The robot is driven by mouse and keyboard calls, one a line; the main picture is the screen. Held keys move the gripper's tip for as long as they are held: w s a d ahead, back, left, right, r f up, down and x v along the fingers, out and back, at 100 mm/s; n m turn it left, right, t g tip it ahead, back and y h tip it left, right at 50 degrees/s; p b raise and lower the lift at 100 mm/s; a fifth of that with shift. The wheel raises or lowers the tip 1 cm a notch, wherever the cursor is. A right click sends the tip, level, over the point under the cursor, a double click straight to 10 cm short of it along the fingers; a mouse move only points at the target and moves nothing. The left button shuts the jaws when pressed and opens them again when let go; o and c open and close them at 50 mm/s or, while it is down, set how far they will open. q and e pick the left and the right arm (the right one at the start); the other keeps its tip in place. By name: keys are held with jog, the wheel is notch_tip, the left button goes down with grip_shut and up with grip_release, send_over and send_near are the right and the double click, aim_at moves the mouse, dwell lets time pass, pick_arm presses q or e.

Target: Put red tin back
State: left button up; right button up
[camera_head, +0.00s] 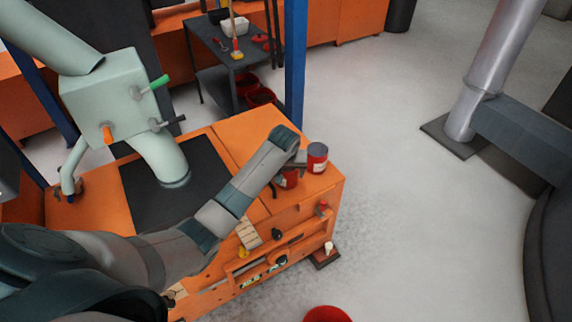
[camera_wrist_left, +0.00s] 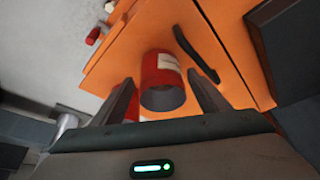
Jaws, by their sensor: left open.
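Two red tins stand near the right corner of the orange cabinet top (camera_head: 245,130) in the head view. One red tin (camera_head: 317,160) with a grey top stands clear at the corner. The other red tin (camera_head: 288,180) is partly hidden by my left gripper (camera_head: 292,163). In the left wrist view, a red tin (camera_wrist_left: 163,72) with a pale label and grey end shows between the open fingers of my left gripper (camera_wrist_left: 160,84). The fingers flank it without visible contact. I cannot tell for sure which tin this is. My right gripper is not in view.
A green-grey machine (camera_head: 105,95) with levers stands on the cabinet's left part. A blue post (camera_head: 295,65) rises behind the cabinet. A dark side table (camera_head: 215,45) with small items is farther back. The floor to the right is clear up to a grey pipe (camera_head: 490,70).

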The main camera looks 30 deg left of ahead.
pick_arm(q)
jog(key=shift+v, duration=2.95)
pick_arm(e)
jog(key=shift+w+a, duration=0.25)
pick_arm(q)
jog(key=shift+f, duration=0.1)
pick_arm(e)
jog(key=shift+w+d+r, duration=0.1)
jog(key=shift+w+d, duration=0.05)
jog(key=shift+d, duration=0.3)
